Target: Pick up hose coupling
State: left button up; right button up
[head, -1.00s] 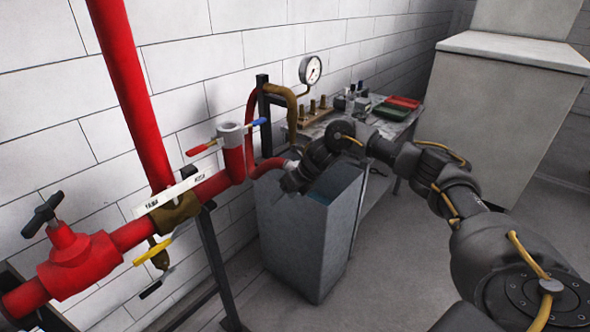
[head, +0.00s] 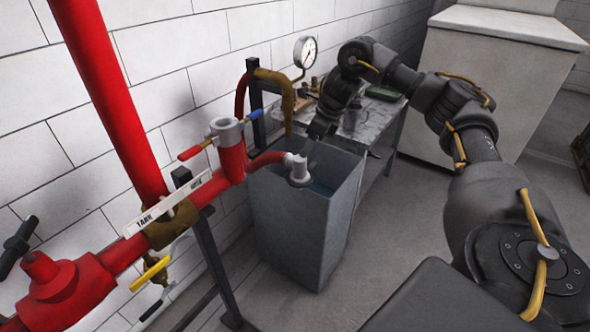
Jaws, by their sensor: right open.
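The hose coupling (head: 299,172) is a light grey, short cylindrical fitting at the end of a red hose (head: 266,160). It hangs over the open top of a grey metal bin (head: 298,232). My right gripper (head: 320,130) points downward behind and above the coupling, near the bin's far rim. It is open and apart from the coupling, and its fingers are small and dark. My left gripper is not in view.
A red pipe (head: 110,95) with a red valve (head: 62,285) stands at the left. A pressure gauge (head: 305,50) rises behind the bin. A grey workbench (head: 375,125) with small items stands behind my right arm. A pale cabinet (head: 490,90) is at the back right.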

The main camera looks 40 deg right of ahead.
aim_at(300, 158)
jog(key=x, duration=0.3)
jog(key=shift+d+f, duration=0.2)
jog(key=shift+w+a+f+b, duration=0.15)
jog(key=shift+w+f+b, duration=0.1)
jog(key=shift+f+b, duration=0.05)
jog(key=shift+a+f, duration=0.1)
jog(key=shift+f, duration=0.1)
jog(key=p+x, duration=0.1)
jog(key=x, duration=0.2)
jog(key=shift+w+f+p, duration=0.15)
jog(key=shift+f+p, duration=0.2)
jog(key=shift+f, duration=0.05)
jog(key=shift+w+a+f, duration=0.1)
jog(key=shift+w+f, duration=0.05)
jog(key=shift+f, duration=0.3)
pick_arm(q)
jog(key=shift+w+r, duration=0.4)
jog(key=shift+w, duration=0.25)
pick_arm(e)
jog(key=shift+r, duration=0.1)
jog(key=c, duration=1.4)
